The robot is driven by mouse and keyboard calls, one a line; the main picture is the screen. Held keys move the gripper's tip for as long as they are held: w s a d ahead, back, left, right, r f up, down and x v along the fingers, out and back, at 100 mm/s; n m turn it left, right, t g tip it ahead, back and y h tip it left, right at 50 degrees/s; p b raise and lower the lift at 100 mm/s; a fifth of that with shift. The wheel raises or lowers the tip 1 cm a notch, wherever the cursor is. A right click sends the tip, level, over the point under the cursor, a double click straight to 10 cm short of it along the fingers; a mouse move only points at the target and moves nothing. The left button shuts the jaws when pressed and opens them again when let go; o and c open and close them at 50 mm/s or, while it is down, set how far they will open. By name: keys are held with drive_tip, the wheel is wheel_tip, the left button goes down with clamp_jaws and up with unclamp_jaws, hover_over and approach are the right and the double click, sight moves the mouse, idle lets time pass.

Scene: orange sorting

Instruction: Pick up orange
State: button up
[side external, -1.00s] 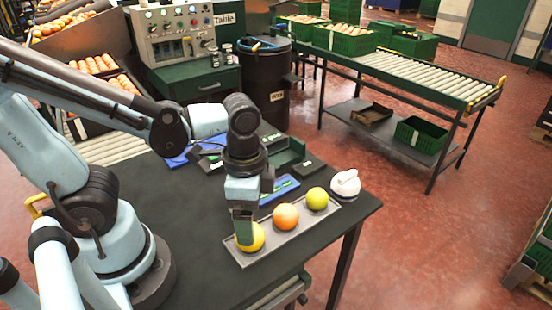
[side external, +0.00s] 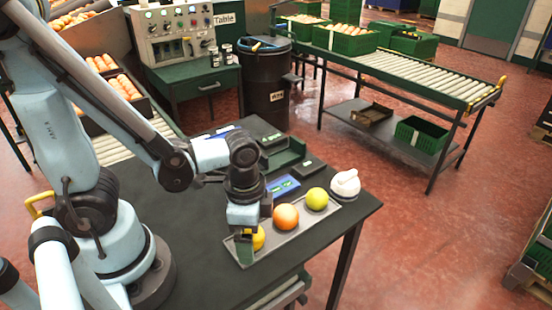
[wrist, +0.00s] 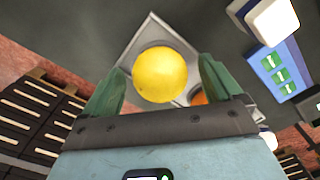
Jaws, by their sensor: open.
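The orange (side external: 286,217) is the middle fruit on a grey tray (side external: 290,240) at the table's front. A yellow fruit (side external: 259,238) lies to its left, and a yellow-green fruit (side external: 316,198) to its right. My gripper (side external: 244,250) points down at the yellow fruit, hiding part of it in the side view. In the wrist view, the open green fingers (wrist: 160,82) stand on either side of the yellow fruit (wrist: 160,74), with nothing gripped. The orange (wrist: 198,98) shows there only as a sliver, mostly hidden behind the right finger.
A white knobbed object (side external: 345,184) sits just past the tray's right end. Blue panels (side external: 283,187) and dark boxes lie behind the tray. A black bin (side external: 264,90) and a roller conveyor (side external: 425,75) stand beyond the table.

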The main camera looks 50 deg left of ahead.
drive_tip(key=shift+c, duration=0.2)
drive_tip(key=c, duration=1.1)
drive_tip(key=shift+r, duration=0.2)
